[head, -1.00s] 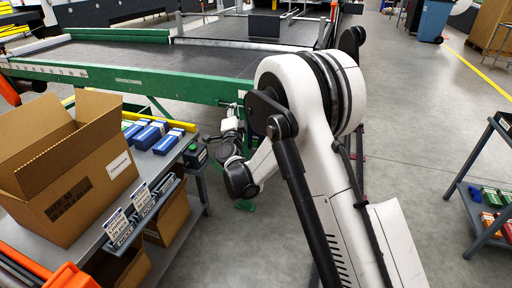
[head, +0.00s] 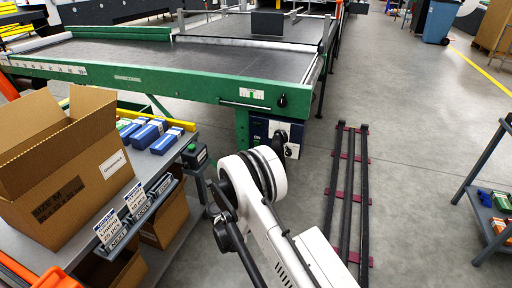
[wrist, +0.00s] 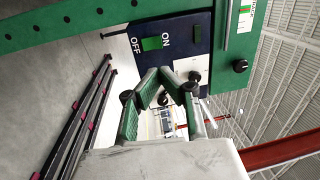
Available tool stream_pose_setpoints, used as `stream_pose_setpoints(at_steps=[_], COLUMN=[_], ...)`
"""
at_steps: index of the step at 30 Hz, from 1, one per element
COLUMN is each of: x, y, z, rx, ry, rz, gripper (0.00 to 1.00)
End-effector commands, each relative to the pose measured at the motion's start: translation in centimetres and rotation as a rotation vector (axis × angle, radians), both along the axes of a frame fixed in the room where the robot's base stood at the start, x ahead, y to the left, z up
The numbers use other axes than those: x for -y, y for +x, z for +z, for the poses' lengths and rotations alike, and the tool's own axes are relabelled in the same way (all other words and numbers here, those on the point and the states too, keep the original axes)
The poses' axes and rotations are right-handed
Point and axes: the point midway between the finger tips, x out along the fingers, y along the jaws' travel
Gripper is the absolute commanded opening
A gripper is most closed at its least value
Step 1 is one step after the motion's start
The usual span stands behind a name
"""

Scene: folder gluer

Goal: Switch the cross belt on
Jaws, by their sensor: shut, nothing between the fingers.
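A dark blue switch panel (wrist: 187,33) with a green switch (wrist: 152,43) between the words OFF and ON fills the upper middle of the wrist view. I cannot tell which way the switch is set. In the head view the panel (head: 257,131) hangs under the green belt frame, partly covered by my wrist. My gripper (wrist: 162,74) is shut and empty, with its fingertips just below the switch in the picture. I cannot tell whether they touch the panel. The fingers cannot be made out in the head view.
A cart with an open cardboard box (head: 110,165) stands at left. Black rails (head: 348,195) lie on the floor to the right, with bare floor beyond.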

Motion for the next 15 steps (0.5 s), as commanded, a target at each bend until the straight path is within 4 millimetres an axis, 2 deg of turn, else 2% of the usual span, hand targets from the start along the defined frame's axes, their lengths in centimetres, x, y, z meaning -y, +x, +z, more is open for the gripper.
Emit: stream_pose_setpoints(at_steps=[11, 15], x=[0.03, 0.25], y=[-0.03, 0.62], z=[-0.23, -0.22], rx=[-0.001, -0.001], ry=[0.003, 0.003], rz=[-0.003, -0.003], gripper=[0.0, 0.0])
